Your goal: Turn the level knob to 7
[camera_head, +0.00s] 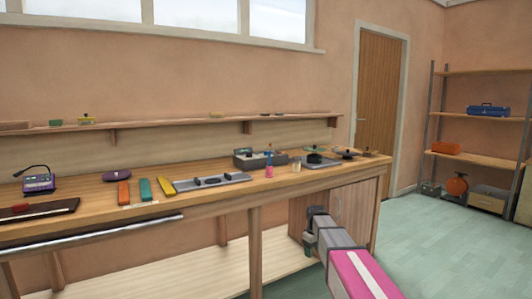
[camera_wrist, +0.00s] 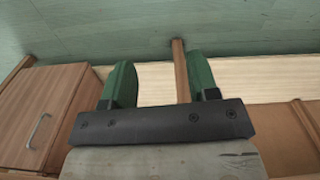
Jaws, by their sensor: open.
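A grey metal panel (camera_head: 180,187) lies on the workbench left of centre. Dark knob-like parts (camera_head: 211,181) sit on it, too small for me to read any marks or setting. I cannot tell for sure which one is the level knob. My gripper (camera_head: 317,211) is in front of the bench, below its top and to the right of the panel, apart from it. In the wrist view my gripper (camera_wrist: 161,65) shows two green fingers spread apart with nothing held between them. The panel is not in the wrist view.
A wooden cabinet (camera_wrist: 45,105) with a handle and a bench leg (camera_wrist: 180,70) are near my gripper. Floor at right is open.

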